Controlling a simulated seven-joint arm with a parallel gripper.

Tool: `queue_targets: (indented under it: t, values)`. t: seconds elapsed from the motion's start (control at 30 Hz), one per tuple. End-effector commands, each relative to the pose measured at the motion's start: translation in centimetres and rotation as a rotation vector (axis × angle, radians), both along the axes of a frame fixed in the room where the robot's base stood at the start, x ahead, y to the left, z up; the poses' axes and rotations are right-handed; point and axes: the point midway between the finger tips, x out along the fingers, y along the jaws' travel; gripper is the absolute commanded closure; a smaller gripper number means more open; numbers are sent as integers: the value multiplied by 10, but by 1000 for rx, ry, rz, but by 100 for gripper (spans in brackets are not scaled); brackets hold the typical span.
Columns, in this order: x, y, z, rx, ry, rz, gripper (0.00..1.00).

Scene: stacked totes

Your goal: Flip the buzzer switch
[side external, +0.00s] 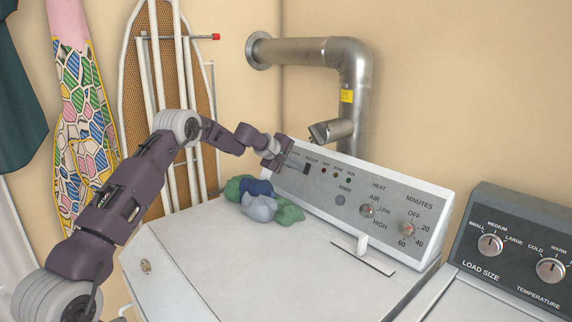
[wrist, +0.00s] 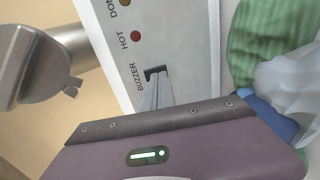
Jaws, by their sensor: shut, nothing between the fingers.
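The buzzer switch (wrist: 155,71) is a small dark rocker in a slot beside the word BUZZER, on the dryer's light control panel (wrist: 113,49). In the side external view the switch (side external: 306,168) is a small dark patch at the panel's left end. My gripper (wrist: 156,83) is shut and empty, with its thin grey fingertips at the switch and hiding part of it. Whether they touch it, and which way the switch is set, I cannot tell. In the side external view my gripper (side external: 296,164) is close in front of the panel's left end.
Crumpled green and blue cloths (side external: 259,208) lie on the dryer top (side external: 225,255) just below the panel's left end. A metal duct (side external: 353,90) rises behind the panel. A washer panel (side external: 520,250) stands at the right. The front of the dryer top is clear.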

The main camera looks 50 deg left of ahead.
Motion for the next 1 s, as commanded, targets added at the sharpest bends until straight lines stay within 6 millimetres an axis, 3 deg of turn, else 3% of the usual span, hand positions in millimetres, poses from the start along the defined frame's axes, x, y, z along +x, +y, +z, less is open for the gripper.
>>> queue_targets:
  t: [0.3, 0.5, 0.7, 1.0]
  values:
    - [-72, 0, 31, -1, 1, 2, 100]
    - [-105, -1, 45, 2, 1, -1, 100]
    - [-116, -1, 49, 2, 2, -1, 100]
    - [-116, -1, 49, 1, 1, -2, 100]
